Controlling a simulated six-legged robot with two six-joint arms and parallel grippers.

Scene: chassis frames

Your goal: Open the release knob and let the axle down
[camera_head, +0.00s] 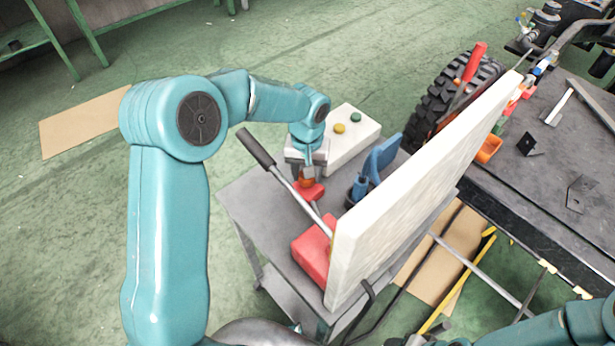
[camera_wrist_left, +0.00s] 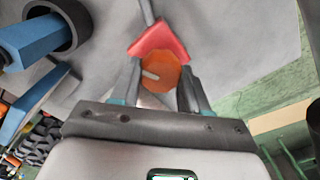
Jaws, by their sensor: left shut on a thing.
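The orange release knob (camera_wrist_left: 172,74) sits between the fingers of my left gripper (camera_wrist_left: 163,80) in the left wrist view, with a red angular part (camera_wrist_left: 158,40) just beyond it. In the head view my left gripper (camera_head: 308,172) reaches down over the grey cart and is shut on the knob (camera_head: 305,183). A red base (camera_head: 312,253) with a long, black-gripped lever (camera_head: 284,182) stands on the cart, partly behind a pale upright panel (camera_head: 400,205). I cannot make out the axle. My right arm (camera_head: 560,328) shows at lower right; its gripper is outside the frame.
A white box (camera_head: 350,140) with yellow and green buttons stands at the back of the cart (camera_head: 255,205). A blue tool (camera_head: 382,155) is beside the panel. A large tyre (camera_head: 440,95) and a dark workbench (camera_head: 545,165) stand right. Green floor is open at left.

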